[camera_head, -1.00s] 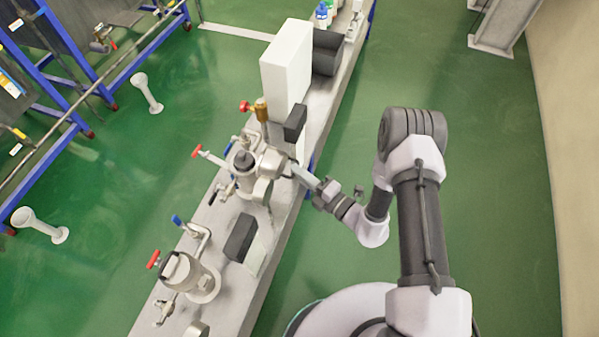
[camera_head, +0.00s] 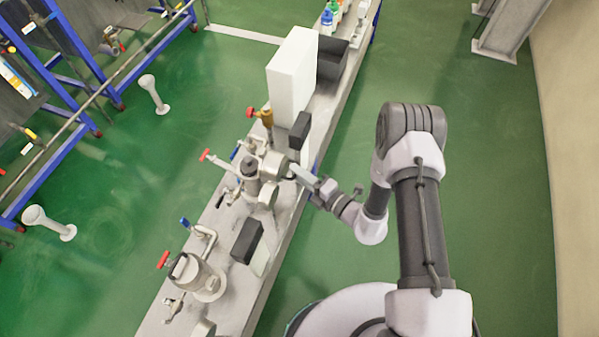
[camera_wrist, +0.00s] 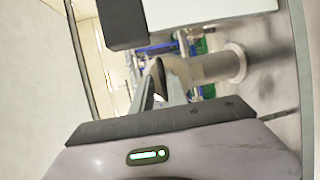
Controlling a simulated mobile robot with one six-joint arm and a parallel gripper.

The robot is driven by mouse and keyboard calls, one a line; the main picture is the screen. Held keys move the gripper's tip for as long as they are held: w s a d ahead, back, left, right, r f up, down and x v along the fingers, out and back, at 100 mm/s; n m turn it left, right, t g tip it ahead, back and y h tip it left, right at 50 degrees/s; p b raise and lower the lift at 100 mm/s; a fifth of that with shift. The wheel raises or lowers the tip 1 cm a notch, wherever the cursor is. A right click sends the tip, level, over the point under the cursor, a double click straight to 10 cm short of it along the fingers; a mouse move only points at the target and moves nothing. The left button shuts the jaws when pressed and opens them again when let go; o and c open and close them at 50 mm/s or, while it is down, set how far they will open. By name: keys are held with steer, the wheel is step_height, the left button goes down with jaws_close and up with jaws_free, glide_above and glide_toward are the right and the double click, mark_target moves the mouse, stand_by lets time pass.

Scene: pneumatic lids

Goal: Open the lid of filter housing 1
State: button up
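Two metal filter housings stand on the bench; no label shows which is number 1. The middle housing (camera_head: 262,190) has a dark knob on top and a side part facing my arm. The nearer housing (camera_head: 197,278) stands at the lower left, with a red-handled valve beside it. My gripper (camera_head: 296,172) points at the right side of the middle housing, very close to it; contact cannot be told. In the wrist view, my gripper's fingers (camera_wrist: 162,85) point at a pale cylindrical metal part (camera_wrist: 222,64). Whether they enclose anything is unclear.
A tall white box (camera_head: 291,75) and a dark bin (camera_head: 329,65) stand farther along the bench (camera_head: 233,305). Small dark-and-white blocks (camera_head: 247,241) sit along its right edge. Red- and blue-handled valves crowd the housings. Green floor is clear right of the bench.

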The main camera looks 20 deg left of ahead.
steer(key=shift+o, duration=0.8)
steer(key=shift+d, duration=0.25)
steer(key=p+v, duration=0.4)
steer(key=v, duration=1.3)
